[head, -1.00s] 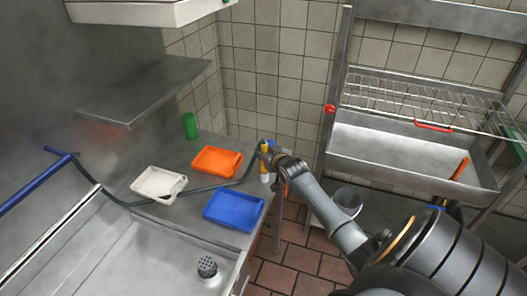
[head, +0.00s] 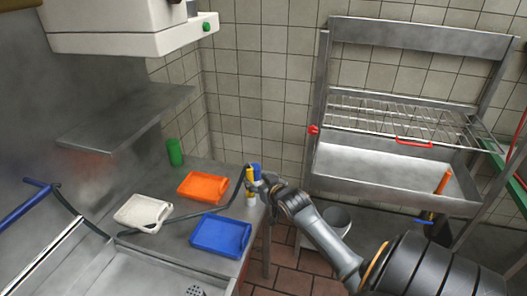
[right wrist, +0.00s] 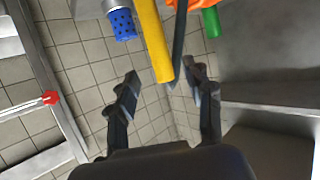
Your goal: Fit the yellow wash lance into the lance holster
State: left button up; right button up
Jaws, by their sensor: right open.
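The yellow wash lance (head: 250,174) stands at the right end of the steel counter. It also shows in the right wrist view as a long yellow bar (right wrist: 150,38), its end just beyond my fingertips. A dark hose (right wrist: 179,42) runs beside it. A blue piece (head: 257,169) is next to the lance; the right wrist view shows a blue perforated cup (right wrist: 121,24) beside it. I cannot tell for sure which part is the lance holster. My right gripper (head: 261,187) is at the lance, with open, empty fingers in the wrist view (right wrist: 166,88). My left gripper is not in view.
White (head: 143,213), orange (head: 203,188) and blue (head: 220,236) trays and a green cup (head: 174,152) are on the counter. A rack with a wire shelf (head: 395,112) and basin (head: 385,172) stands right. A grey bucket (head: 337,218) is below.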

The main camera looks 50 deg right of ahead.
jog(key=v, duration=0.5)
jog(key=shift+w, duration=0.1)
dwell(0.4)
jog(key=s+a+f+n+g+y, duration=0.1)
jog(key=s+a+f+g, duration=0.1)
jog(key=s+a+f, duration=0.35)
jog(key=s+a+f+n+g+y, duration=0.1)
jog(key=s+a+f+n+g, duration=0.1)
jog(key=a, duration=0.6)
jog(key=s+a+f+n+g+y, duration=0.25)
jog(key=s+a+g, duration=0.35)
jog(key=s+a, duration=1)
jog(key=s+d+f+b, duration=0.1)
jog(key=s+f+b, duration=0.1)
jog(key=f, duration=1.3)
jog(key=s+f+b, duration=0.1)
jog(key=f+b, duration=0.1)
jog(key=f, duration=1.3)
jog(key=s+d+f+g+b, duration=0.2)
jog(key=s+d+f+b, duration=0.1)
jog(key=s+f, duration=1.3)
notch_tip(320, 180, down, 2)
